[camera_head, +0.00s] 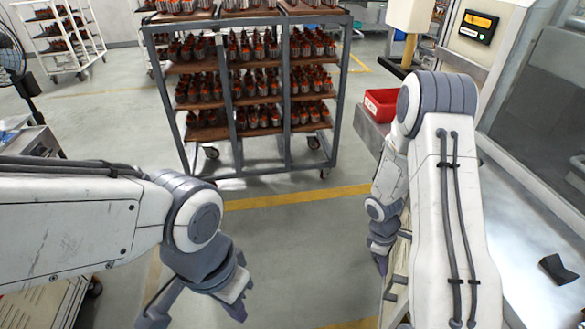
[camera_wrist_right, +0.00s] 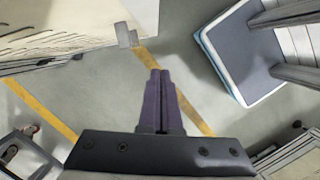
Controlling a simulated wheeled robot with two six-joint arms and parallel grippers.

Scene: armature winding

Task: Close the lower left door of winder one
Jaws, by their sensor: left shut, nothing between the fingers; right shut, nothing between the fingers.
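The winder (camera_head: 520,60), a light machine with a display panel, stands at the right in the head view; which winder it is I cannot tell. Its lower left door cannot be made out there; my right arm covers part of that side. In the right wrist view a beige cabinet-like body (camera_wrist_right: 60,35) fills the upper left; I cannot tell whether it is the winder. My right gripper (camera_wrist_right: 160,80) is shut and empty, apart from it over the floor. My left gripper (camera_head: 155,312) is shut and empty at the lower left, over the floor.
A wheeled rack (camera_head: 235,100) of orange-topped parts stands ahead. A red bin (camera_head: 381,104) sits beside the winder. A fan (camera_head: 12,60) stands at the far left. A blue-white edged platform (camera_wrist_right: 235,85) lies upper right in the wrist view. The floor between my arms is clear.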

